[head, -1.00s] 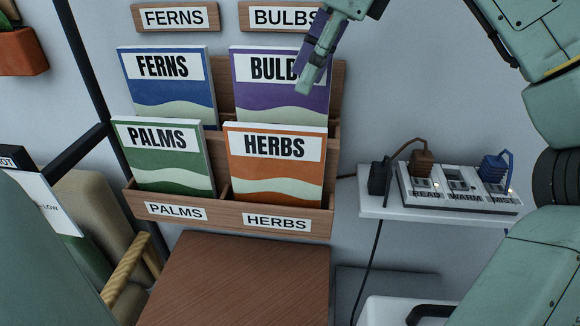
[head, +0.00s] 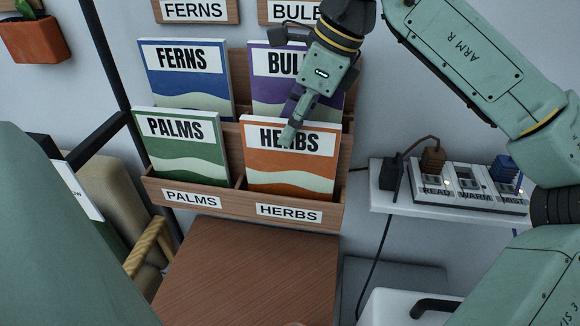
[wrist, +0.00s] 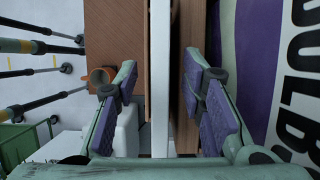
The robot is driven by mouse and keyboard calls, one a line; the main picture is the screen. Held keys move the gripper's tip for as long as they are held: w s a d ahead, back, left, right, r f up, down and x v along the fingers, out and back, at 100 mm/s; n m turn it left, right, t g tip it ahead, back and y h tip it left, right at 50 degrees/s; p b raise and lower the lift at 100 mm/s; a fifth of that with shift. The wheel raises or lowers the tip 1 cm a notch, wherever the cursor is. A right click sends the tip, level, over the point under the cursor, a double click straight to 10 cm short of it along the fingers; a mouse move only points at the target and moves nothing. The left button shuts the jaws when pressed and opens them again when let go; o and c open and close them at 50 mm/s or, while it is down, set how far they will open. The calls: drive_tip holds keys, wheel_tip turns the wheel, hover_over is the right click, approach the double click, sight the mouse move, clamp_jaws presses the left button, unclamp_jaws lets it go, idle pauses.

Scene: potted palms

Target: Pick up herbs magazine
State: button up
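The herbs magazine (head: 290,180), orange with a pale wave and a white title band, stands upright in the lower right rack pocket. My gripper (head: 292,132) is at its top edge, with one finger in front of the cover over the title; the other finger is mostly hidden. In the wrist view, my gripper (wrist: 160,72) is open, its purple-padded fingers on either side of a white upright edge (wrist: 160,110), which appears to be the herbs magazine's top. Gaps show between that edge and both pads.
The wooden rack (head: 205,212) also holds the palms magazine (head: 182,160), the ferns magazine (head: 185,85) and the bulbs magazine (head: 268,95), close behind my gripper. A shelf with a power strip (head: 470,187) is at right.

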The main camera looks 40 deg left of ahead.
drive_tip(key=shift+f, duration=0.25)
idle(0.4)
drive_tip(key=shift+c, duration=0.2)
clamp_jaws()
idle(0.3)
idle(0.5)
